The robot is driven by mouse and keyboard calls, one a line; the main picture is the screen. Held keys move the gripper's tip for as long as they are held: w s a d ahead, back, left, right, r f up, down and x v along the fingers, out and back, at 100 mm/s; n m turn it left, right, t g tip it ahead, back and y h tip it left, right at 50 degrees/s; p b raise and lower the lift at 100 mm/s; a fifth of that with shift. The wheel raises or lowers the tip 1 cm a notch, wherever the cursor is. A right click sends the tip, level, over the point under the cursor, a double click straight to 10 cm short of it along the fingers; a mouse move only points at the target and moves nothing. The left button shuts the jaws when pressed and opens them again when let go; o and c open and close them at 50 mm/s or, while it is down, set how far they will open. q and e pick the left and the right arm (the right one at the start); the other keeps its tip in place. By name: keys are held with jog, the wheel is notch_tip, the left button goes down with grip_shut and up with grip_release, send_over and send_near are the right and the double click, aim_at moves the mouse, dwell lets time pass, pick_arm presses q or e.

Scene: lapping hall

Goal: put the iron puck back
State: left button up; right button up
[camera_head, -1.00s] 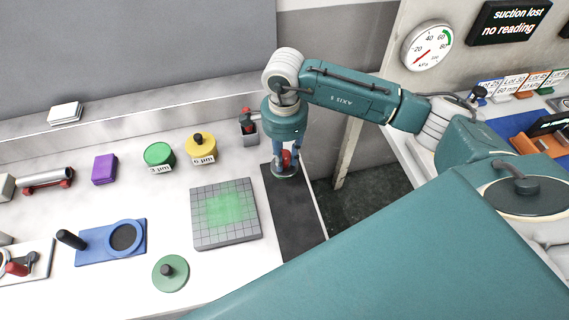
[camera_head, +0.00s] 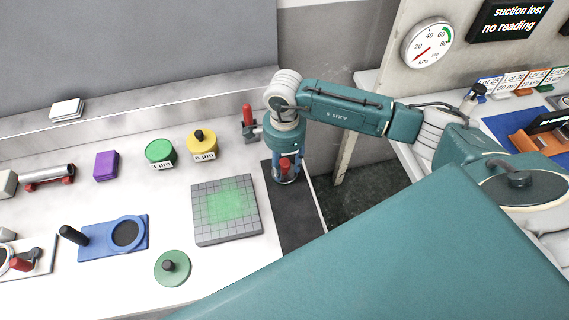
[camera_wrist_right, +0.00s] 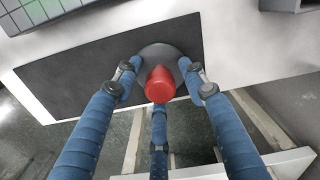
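The iron puck is a grey disc with a red knob; it shows under my right gripper (camera_head: 286,178) in the head view, the knob (camera_head: 285,164) seen between the fingers. In the right wrist view the grey disc (camera_wrist_right: 152,50) and red knob (camera_wrist_right: 160,85) sit between the blue fingers. The side fingertips close in at the disc's edge, so the gripper looks shut on it. The puck is over the dark mat (camera_head: 293,222), near its far end; I cannot tell whether it touches the mat. My left gripper is not in view.
A gridded plate (camera_head: 226,228) with a green glow lies left of the mat. A green lid (camera_head: 172,268), blue fixture (camera_head: 98,242), yellow pot (camera_head: 202,147), green pot (camera_head: 160,155) and purple block (camera_head: 106,166) stand further left. A red-handled device (camera_head: 248,122) stands behind. The bench edge is right of the mat.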

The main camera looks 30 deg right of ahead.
aim_at(285, 162)
jog(key=shift+r+p, duration=0.25)
jog(key=shift+p, duration=0.1)
jog(key=shift+w+r+b, duration=0.1)
jog(key=shift+r+b, duration=0.2)
jog(key=shift+b, duration=0.1)
notch_tip(285, 162, up, 11)
jog(key=b, duration=0.3)
jog(key=shift+r, duration=0.15)
